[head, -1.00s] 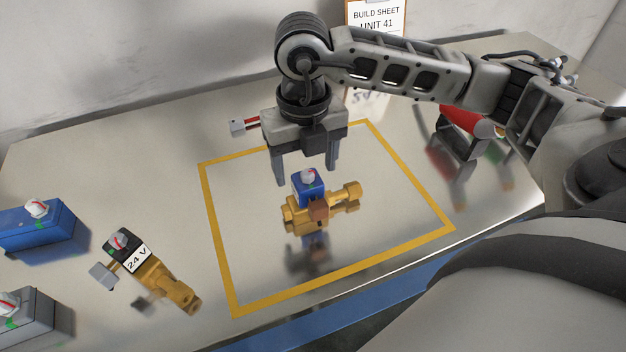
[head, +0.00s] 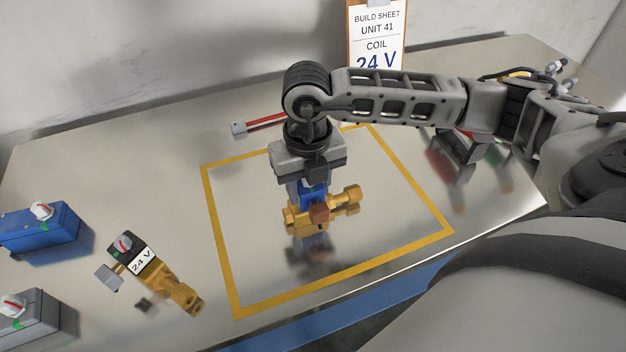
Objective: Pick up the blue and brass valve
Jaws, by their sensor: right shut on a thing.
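The blue and brass valve (head: 322,213) is inside the yellow outlined square on the shiny metal table. Its brass body shows, with a brown part at the front. My right gripper (head: 310,190) is above it, pointing down, shut on the blue coil on top. The fingers and palm hide the top of the coil. I cannot tell whether the valve touches the table. My left gripper is not in view.
A brass valve with a black 24 V coil (head: 155,272) lies at left. A blue box (head: 40,228) and a grey box (head: 28,318) stand at the left edge. The yellow square (head: 222,250) is otherwise clear.

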